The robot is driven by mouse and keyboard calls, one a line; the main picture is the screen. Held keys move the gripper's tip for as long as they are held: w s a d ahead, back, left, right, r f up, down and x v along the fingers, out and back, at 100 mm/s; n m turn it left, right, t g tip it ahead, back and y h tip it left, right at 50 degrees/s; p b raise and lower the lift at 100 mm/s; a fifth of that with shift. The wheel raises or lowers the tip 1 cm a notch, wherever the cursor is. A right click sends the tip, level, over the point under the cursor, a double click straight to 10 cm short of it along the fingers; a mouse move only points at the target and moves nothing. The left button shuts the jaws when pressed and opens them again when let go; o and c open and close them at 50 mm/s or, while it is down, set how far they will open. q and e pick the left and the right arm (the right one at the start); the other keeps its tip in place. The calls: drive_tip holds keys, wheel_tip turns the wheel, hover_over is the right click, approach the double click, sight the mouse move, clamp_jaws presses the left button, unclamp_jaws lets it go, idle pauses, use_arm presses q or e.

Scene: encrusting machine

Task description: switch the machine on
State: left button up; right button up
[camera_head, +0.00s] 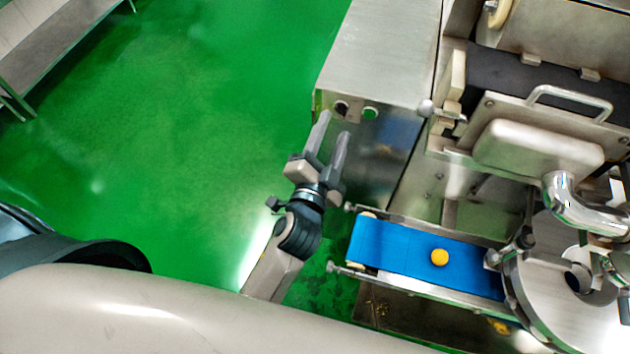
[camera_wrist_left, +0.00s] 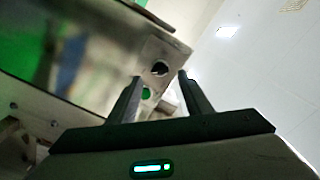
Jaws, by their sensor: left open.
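The machine's steel cabinet (camera_head: 385,50) has a small control panel with a black knob (camera_head: 341,107) and a green button (camera_head: 370,113). My left gripper (camera_head: 335,123) is open and empty, with its fingers pointing at the panel near the black knob. In the left wrist view, the black knob (camera_wrist_left: 160,68) shows between the fingertips of the left gripper (camera_wrist_left: 160,76). The green button (camera_wrist_left: 146,94) shows between the fingers, closer to one of them. I cannot tell whether a fingertip touches the panel. My right gripper is not in view.
A blue conveyor belt (camera_head: 390,249) with a yellow ball (camera_head: 439,257) on it lies to the right of my left gripper. A round steel turntable (camera_head: 550,265) stands beyond it. Green floor (camera_head: 200,120) is clear on the left. A steel table (camera_head: 60,45) stands far left.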

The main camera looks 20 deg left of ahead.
use_arm(q)
drive_tip(key=s+b, duration=0.5)
drive_tip(key=s, duration=0.8)
drive_tip(key=shift+s, duration=0.2)
